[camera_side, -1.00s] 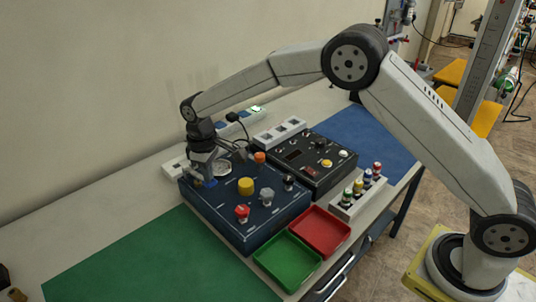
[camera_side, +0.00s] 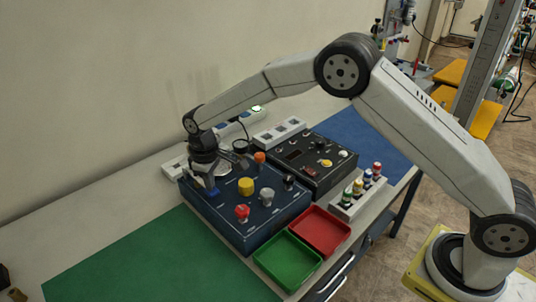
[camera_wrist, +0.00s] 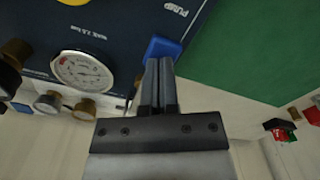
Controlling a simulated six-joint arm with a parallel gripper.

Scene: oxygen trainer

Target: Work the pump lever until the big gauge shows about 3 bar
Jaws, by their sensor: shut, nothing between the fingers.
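The dark blue pump panel (camera_side: 275,217) lies on the bench. Its blue lever grip (camera_side: 212,189) is at the panel's left end, and it also shows beside the PUMP label in the wrist view (camera_wrist: 162,48). My gripper (camera_side: 207,178) is shut and empty, close above the lever grip. In the wrist view, my fingertips (camera_wrist: 159,62) meet or overlap the lever grip; I cannot tell whether they press on it. The big round white gauge (camera_wrist: 82,70) faces up left of my fingers. Its needle is too small to read surely.
A yellow knob (camera_side: 246,187), a red knob (camera_side: 242,212) and a grey knob (camera_side: 267,196) stand on the panel. A black control box (camera_side: 312,168) is behind it. Red (camera_side: 340,224) and green trays (camera_side: 272,271) sit in front. The green mat (camera_side: 150,262) is clear.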

